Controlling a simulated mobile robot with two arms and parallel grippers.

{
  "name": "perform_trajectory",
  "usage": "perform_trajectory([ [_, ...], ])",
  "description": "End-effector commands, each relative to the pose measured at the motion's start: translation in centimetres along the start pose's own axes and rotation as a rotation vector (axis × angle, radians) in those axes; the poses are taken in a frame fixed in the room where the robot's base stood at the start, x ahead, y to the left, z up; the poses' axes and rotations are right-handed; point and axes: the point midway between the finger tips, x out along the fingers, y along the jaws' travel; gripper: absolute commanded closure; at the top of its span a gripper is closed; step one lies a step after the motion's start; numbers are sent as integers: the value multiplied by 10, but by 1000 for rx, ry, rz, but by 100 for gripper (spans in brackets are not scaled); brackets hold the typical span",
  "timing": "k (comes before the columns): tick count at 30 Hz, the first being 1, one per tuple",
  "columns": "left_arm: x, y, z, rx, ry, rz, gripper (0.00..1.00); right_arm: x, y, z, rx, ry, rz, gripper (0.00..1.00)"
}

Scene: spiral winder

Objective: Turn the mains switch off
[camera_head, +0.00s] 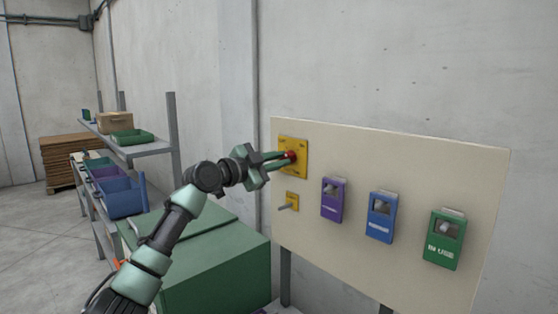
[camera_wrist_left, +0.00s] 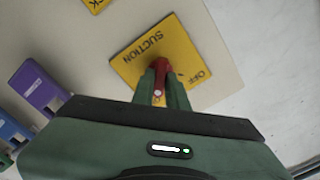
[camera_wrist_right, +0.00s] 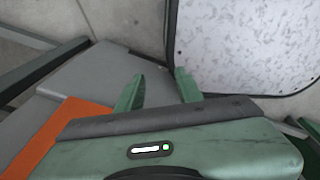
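A yellow plate (camera_head: 302,168) with a red switch handle (camera_head: 291,155) is at the upper left of the beige board. In the left wrist view the plate (camera_wrist_left: 190,62) reads "SUCTION" and "OFF"; I see no "mains" label. My left gripper (camera_head: 284,159) reaches the handle from the left. In the left wrist view its two fingers lie close on either side of the red handle (camera_wrist_left: 162,70) and appear shut on it, partly hiding it. My right gripper (camera_wrist_right: 160,88) shows only in its own wrist view, open, with nothing between its fingers.
Below the plate is a smaller yellow plate with a grey lever (camera_head: 290,205). Purple (camera_head: 334,200), blue (camera_head: 381,216) and green (camera_head: 445,238) boxes hang on the beige board (camera_head: 400,160). A green cabinet (camera_head: 215,270) stands below my left arm, with shelves (camera_head: 155,149) at left.

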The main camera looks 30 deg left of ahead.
Motion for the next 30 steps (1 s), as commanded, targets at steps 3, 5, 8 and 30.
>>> perform_trajectory([
  [3,0,0,0,0,0,0,100,0,2,2,0,-3,2,64],
  [5,0,0,0,-1,0,0,100,0,2,3,1,-4,3,64],
  [8,0,0,0,-9,0,0,100,0,2,5,1,-7,3,64],
  [30,0,-1,-2,-518,2,1,100,-11,2,6,2,-10,2,64],
])
